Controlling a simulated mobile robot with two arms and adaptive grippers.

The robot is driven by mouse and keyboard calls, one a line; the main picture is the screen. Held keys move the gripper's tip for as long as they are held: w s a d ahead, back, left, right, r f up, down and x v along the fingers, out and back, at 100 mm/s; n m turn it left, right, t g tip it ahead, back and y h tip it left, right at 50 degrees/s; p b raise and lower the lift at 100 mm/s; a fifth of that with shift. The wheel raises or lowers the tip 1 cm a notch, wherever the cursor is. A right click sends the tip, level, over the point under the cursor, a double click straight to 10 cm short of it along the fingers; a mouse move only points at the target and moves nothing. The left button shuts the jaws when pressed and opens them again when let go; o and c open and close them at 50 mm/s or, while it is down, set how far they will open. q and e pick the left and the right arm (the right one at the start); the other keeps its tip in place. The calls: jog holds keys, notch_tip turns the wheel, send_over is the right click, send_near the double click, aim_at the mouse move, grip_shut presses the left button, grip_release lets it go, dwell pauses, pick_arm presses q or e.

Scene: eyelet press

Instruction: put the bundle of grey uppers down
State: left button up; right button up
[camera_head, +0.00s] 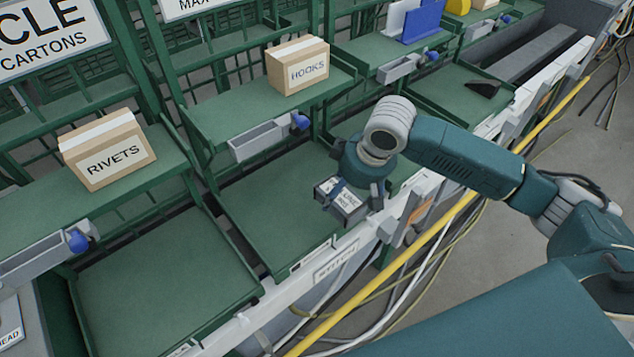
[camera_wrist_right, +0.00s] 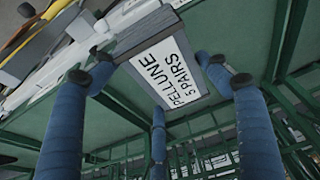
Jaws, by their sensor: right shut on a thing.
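The bundle of grey uppers (camera_head: 347,207) is a small grey block with a white label. In the right wrist view the bundle (camera_wrist_right: 168,72) shows the words "PELLINE 5 PAIRS" or similar. My right gripper (camera_head: 352,193) is shut on it, its blue fingers around the bundle in the right wrist view (camera_wrist_right: 160,85). The bundle is over the right front part of a green lower shelf (camera_head: 265,205), near its front rail. I cannot tell whether its underside touches the shelf. My left gripper is not in view.
The lower green shelves are bare around the bundle and at left (camera_head: 160,290). A "RIVETS" box (camera_head: 107,158) and a "HOOKS" box (camera_head: 298,72) stand on the upper shelves. A dark piece (camera_head: 483,88) lies on the far right shelf. A yellow pipe (camera_head: 400,262) and cables run in front.

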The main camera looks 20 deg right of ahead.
jog(key=w+a, duration=0.1)
jog(key=w, duration=0.2)
jog(key=w+a+f+p, duration=0.1)
jog(key=w, duration=0.2)
jog(key=w+a+p, duration=0.1)
jog(key=w, duration=0.2)
jog(key=shift+a+f, duration=0.15)
jog(key=shift+f, duration=0.25)
jog(key=shift+f+p, duration=0.3)
jog(key=shift+f, duration=0.3)
notch_tip(320, 180, down, 3)
jog(key=shift+s+f+p, duration=0.1)
jog(key=shift+p, duration=0.5)
jog(key=shift+w+f, duration=0.2)
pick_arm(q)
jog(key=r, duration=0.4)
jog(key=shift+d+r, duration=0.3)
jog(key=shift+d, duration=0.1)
pick_arm(e)
jog(key=shift+f, duration=0.15)
jog(key=shift+f, duration=0.1)
jog(key=o, duration=1.4)
